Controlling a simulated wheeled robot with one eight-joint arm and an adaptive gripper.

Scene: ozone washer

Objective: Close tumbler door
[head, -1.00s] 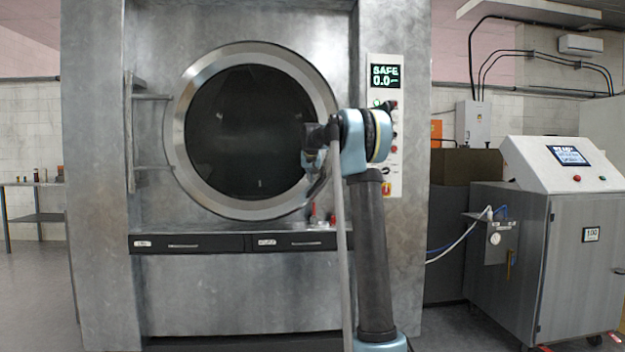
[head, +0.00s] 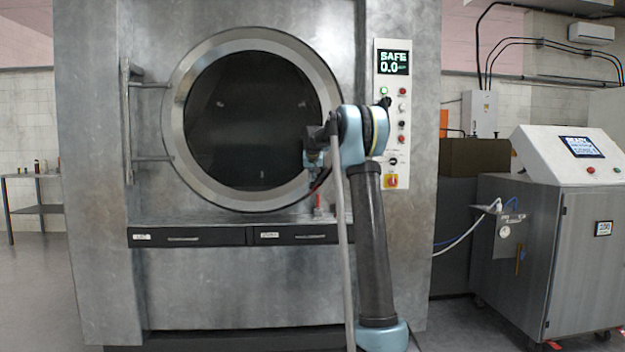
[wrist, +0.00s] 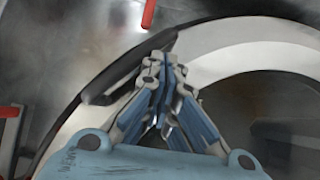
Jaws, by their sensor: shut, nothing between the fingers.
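The tumbler door is a round pale metal ring (head: 172,118) with dark glass (head: 245,125), hinged at its left. It looks nearly flush with the machine front; I cannot tell whether it is fully shut. My gripper (head: 312,168) is at the door's lower right rim, partly hidden by my arm in the head view. In the wrist view my gripper (wrist: 164,65) has its fingers together and empty, over the pale door ring (wrist: 235,38). A black curved handle (wrist: 125,72) is just left of the fingertips. Contact with the ring or handle is unclear.
Red handles stick out near the rim in the wrist view (wrist: 149,14), and one shows in the head view (head: 318,202). A control panel (head: 392,115) reading SAFE is to the right of the door. A metal console (head: 570,230) stands at the right. Open floor lies left.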

